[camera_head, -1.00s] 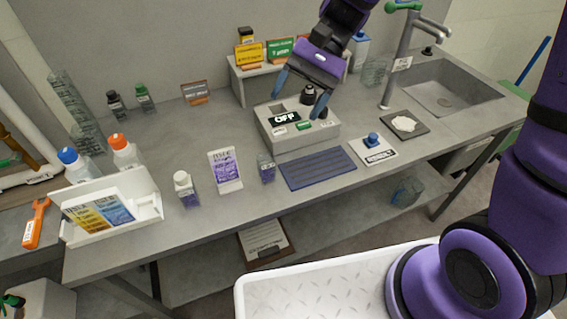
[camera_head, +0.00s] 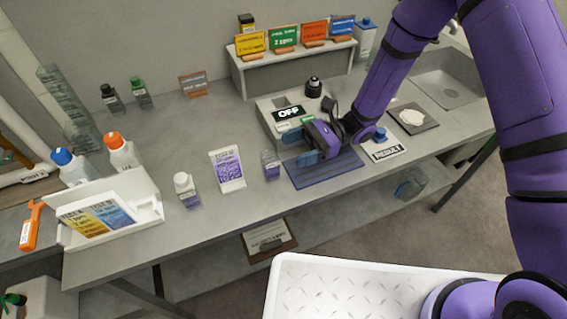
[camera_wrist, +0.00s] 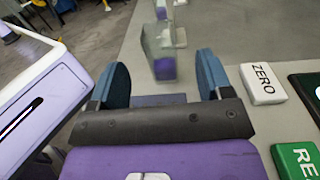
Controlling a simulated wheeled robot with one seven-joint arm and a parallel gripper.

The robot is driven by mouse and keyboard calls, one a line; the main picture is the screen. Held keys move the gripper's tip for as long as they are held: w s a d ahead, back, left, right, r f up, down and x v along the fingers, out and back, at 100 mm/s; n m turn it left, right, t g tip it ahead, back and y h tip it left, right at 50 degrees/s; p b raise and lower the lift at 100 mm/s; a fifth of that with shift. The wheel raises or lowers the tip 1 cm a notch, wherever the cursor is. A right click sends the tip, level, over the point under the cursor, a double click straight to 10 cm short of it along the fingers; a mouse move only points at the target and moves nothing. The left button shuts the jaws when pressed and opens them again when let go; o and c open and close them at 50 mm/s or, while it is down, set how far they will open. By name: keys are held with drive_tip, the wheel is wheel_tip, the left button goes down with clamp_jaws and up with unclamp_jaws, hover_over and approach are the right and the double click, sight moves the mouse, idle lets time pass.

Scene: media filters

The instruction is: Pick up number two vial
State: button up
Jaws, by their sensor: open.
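A small clear square vial (camera_head: 271,166) with purple liquid at its bottom stands on the grey counter, between a purple-and-white card and the blue mat. I cannot read a number on it. In the wrist view a clear vial with a purple base (camera_wrist: 164,66) stands ahead, between the lines of my fingers and beyond their tips. My gripper (camera_head: 301,148) is open and empty, low over the blue mat, with its blue fingers pointing left toward the vial. In the wrist view my gripper (camera_wrist: 160,75) shows both fingers apart, with nothing held between them.
The grey meter (camera_head: 264,108) reading OFF stands just behind my gripper; its ZERO button (camera_wrist: 263,84) is close to the right finger. The purple-and-white card (camera_head: 227,169) and a white-capped bottle (camera_head: 187,190) stand left of the vial. The counter's front edge is near.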

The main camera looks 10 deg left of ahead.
sight(270, 166)
drive_tip(key=shift+f, duration=0.3)
drive_tip(key=shift+s+a, duration=0.1)
drive_tip(key=shift+m, duration=0.3)
drive_tip(key=shift+x, duration=3.5)
drive_tip(key=shift+f, duration=0.2)
drive_tip(key=c, duration=1)
